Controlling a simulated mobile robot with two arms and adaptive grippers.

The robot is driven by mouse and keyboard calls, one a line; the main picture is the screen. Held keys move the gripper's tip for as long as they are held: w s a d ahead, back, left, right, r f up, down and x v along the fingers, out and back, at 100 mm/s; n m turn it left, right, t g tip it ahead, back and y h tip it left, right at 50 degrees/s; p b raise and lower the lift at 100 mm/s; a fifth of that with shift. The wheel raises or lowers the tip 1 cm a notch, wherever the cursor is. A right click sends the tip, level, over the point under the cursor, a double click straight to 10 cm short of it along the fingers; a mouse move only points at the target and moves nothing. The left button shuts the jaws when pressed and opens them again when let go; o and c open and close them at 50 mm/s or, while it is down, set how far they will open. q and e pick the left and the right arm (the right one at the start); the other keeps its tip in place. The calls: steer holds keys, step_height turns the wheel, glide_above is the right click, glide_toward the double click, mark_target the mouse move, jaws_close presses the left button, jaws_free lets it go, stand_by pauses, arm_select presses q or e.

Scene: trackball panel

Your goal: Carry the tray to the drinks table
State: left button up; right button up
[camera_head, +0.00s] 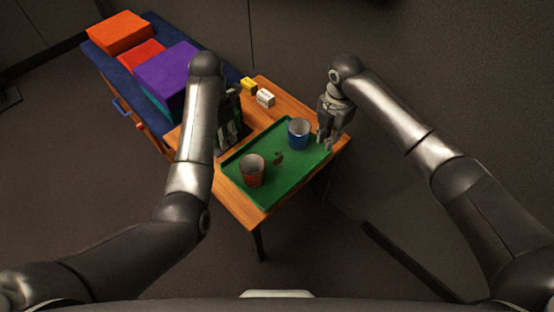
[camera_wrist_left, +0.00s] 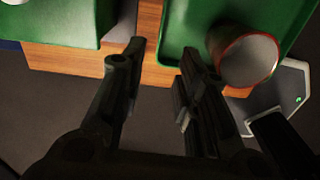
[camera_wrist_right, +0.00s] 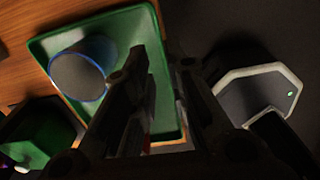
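The green tray (camera_head: 283,178) lies flat on a wooden table (camera_head: 240,203). A red cup (camera_head: 252,170) and a blue cup (camera_head: 298,134) stand upright on it, with a small dark mark between them. My left gripper (camera_head: 230,135) is at the tray's left end, partly hidden by its arm. In the left wrist view its fingers (camera_wrist_left: 160,60) are apart and empty, beside the tray's edge. My right gripper (camera_head: 325,140) is at the tray's right end. In the right wrist view its fingers (camera_wrist_right: 163,75) are apart near the tray's rim; whether they touch it I cannot tell.
A yellow box (camera_head: 248,86) and a white box (camera_head: 265,98) stand at the table's back. Left of the table, a blue-topped bench (camera_head: 103,66) carries orange (camera_head: 120,33), red and purple (camera_head: 165,71) boxes. The floor in front is clear.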

mark_target(230, 156)
arm_select(q)
steer(key=shift+w+d+r+n, duration=0.15)
steer(key=shift+r+n, duration=0.1)
steer(key=shift+n, duration=0.05)
arm_select(e)
steer(key=shift+w+d+r, duration=0.25)
steer(key=shift+r, duration=0.05)
